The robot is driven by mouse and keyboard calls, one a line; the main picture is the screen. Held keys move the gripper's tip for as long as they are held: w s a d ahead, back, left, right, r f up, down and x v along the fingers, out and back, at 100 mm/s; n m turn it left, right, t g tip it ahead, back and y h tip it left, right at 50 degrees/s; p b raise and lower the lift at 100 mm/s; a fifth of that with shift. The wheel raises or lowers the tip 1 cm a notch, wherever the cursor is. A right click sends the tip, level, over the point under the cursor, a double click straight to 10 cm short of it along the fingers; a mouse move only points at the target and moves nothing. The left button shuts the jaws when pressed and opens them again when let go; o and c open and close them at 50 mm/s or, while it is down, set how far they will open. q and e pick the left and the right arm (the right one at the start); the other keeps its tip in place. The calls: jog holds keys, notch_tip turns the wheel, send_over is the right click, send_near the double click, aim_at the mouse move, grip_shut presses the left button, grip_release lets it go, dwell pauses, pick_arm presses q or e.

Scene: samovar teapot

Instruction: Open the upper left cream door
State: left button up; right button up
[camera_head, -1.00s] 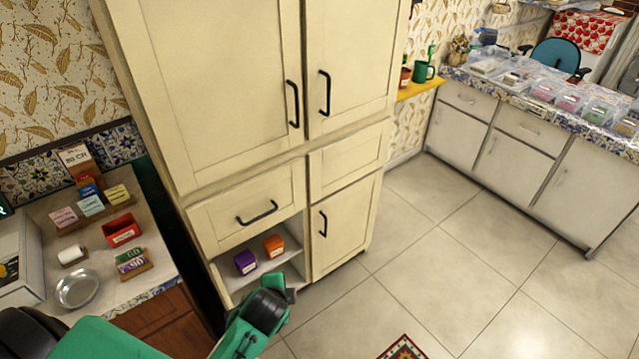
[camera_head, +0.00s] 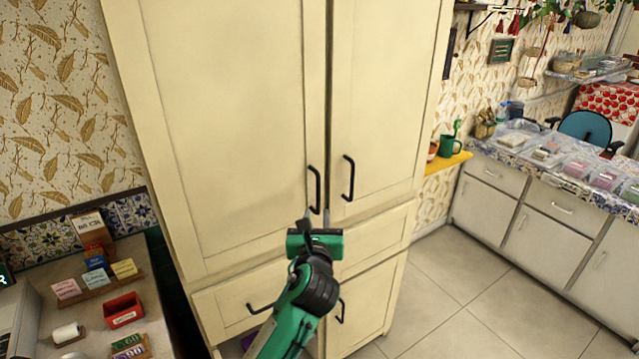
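The upper left cream door (camera_head: 220,120) of the tall cabinet is closed, flush with the upper right door (camera_head: 385,90). Its black vertical handle (camera_head: 317,187) is near the door's right edge. My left gripper (camera_head: 316,213) points up at the lower end of this handle, its two fingertips apart, one on either side of the handle's bottom in the picture. I cannot tell whether they touch it. The green and black wrist hides part of the drawer below. My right gripper is not in view.
The upper right door's handle (camera_head: 348,178) is close by on the right. Below are a drawer handle (camera_head: 261,309) and a lower door handle (camera_head: 341,311). A counter with a red box (camera_head: 124,310) is at left. Tiled floor (camera_head: 440,285) is clear at right.

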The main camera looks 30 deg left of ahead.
aim_at(318, 188)
pick_arm(q)
jog(key=p+x, duration=0.3)
jog(key=x, duration=0.9)
jog(key=shift+w+a, duration=0.3)
jog(key=shift+w, duration=0.35)
jog(key=c, duration=0.5)
grip_shut()
